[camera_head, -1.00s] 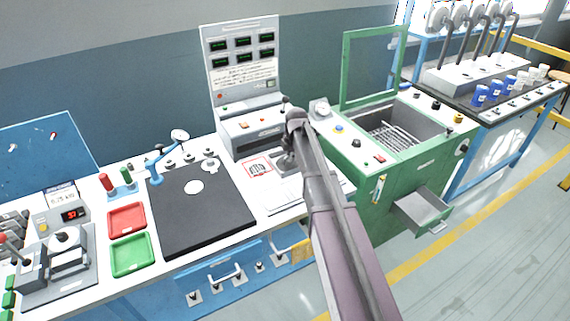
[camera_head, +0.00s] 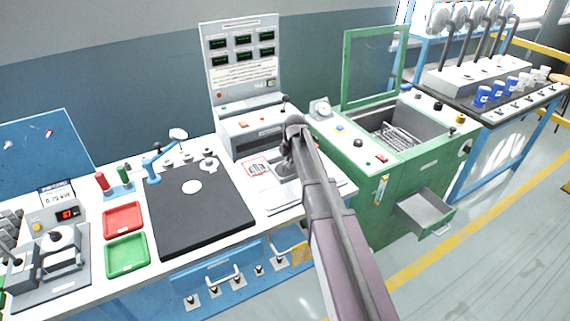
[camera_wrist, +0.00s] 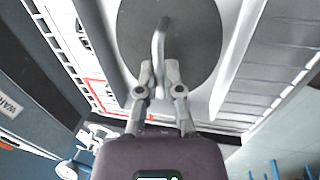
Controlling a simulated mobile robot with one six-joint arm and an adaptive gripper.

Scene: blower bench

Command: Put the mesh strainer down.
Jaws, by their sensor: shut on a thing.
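The mesh strainer shows in the wrist view as a dark grey round disc (camera_wrist: 195,40) with a pale upright handle. My gripper (camera_wrist: 158,68) is shut on that handle. In the head view my gripper (camera_head: 287,158) is over the bench in front of the grey meter console, and a small part of the strainer (camera_head: 287,172) shows below it. My arm hides much of the strainer there. I cannot tell whether its underside touches the white surface below. The mesh itself is too fine to make out.
A red-framed label (camera_head: 256,167) lies just left of the gripper. The meter console (camera_head: 243,70) stands behind. A black mat (camera_head: 200,212) lies left, with red (camera_head: 123,219) and green (camera_head: 126,254) trays beyond. A green cabinet (camera_head: 385,185) with an open drawer (camera_head: 424,212) stands right.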

